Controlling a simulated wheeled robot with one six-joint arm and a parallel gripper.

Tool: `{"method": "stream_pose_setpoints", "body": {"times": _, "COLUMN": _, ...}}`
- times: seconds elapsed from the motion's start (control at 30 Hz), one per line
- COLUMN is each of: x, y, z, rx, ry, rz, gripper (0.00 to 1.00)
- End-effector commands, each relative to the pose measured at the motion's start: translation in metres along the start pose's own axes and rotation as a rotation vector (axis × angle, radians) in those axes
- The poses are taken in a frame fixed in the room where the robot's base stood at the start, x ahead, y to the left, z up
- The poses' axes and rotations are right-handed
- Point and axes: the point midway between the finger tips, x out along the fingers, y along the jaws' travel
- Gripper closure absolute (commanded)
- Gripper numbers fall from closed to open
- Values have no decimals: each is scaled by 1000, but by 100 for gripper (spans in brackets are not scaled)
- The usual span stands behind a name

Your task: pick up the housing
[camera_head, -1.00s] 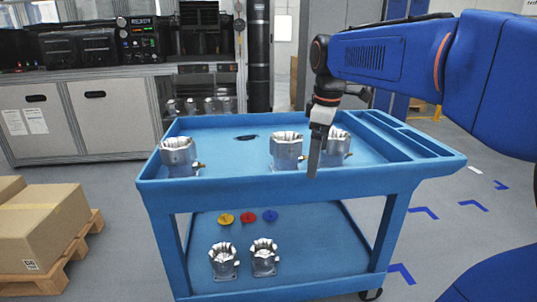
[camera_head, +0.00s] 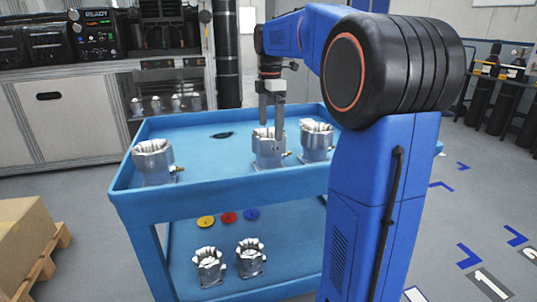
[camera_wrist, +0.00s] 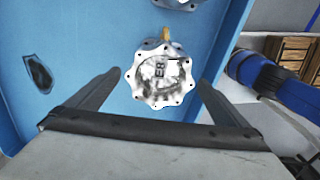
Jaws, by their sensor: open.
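Three silvery machined housings stand upright on the blue cart's top tray: a left housing (camera_head: 154,160), a middle housing (camera_head: 268,149) and a right housing (camera_head: 316,140). Each visible brass fitting sticks out to the side. My gripper (camera_head: 271,128) points down over the middle housing, its fingers overlapping that housing in the head view. In the wrist view one housing (camera_wrist: 160,78) with a scalloped rim and a dark-marked face lies ahead, between the lines of the two spread fingers (camera_wrist: 160,92). The fingers look apart from it. Part of another housing (camera_wrist: 178,4) shows at the top edge.
The blue cart (camera_head: 225,190) has a raised rim. Its lower shelf holds two more housings (camera_head: 250,258) and yellow, red and blue discs (camera_head: 228,217). A dark oval mark (camera_head: 222,135) lies on the top tray. A cardboard box (camera_head: 25,240) on a pallet stands at left.

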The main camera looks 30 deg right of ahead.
Motion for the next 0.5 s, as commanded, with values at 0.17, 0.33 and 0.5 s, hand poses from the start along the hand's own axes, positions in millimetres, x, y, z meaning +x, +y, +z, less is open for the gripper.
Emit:
{"method": "stream_pose_setpoints", "body": {"times": 0.17, "x": 32, "y": -1, "z": 0, "rx": 1, "ry": 0, "rz": -2, "gripper": 0}}
{"method": "stream_pose_setpoints", "body": {"times": 0.33, "x": 60, "y": 0, "z": 0, "rx": 1, "ry": 0, "rz": -2, "gripper": 0}}
{"method": "stream_pose_setpoints", "body": {"times": 0.5, "x": 74, "y": 0, "z": 0, "rx": 1, "ry": 0, "rz": 0, "gripper": 0}}
